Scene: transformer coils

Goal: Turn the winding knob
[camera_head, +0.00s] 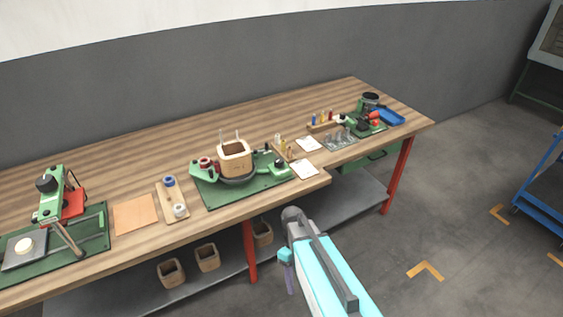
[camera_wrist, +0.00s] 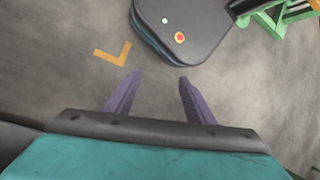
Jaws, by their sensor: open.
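A green winding station (camera_head: 243,191) stands on the middle of the wooden bench in the head view. It carries a square wooden coil former (camera_head: 235,158) on a dark round plate (camera_head: 238,182). Small dark knob-like parts and a red-and-white part sit around it; I cannot tell which is the winding knob. My gripper (camera_wrist: 160,78) is open and empty, with two purple fingers over the floor in the wrist view. In the head view it hangs in front of the bench, apart from the station and partly hidden by my arm.
The wooden bench (camera_head: 290,107) has red legs and a lower shelf with wooden formers. A green press (camera_head: 52,192) stands at left, a spool tray (camera_head: 172,202) nearer the middle, and another green device (camera_head: 362,126) at right. A blue cart (camera_head: 545,195) is at far right.

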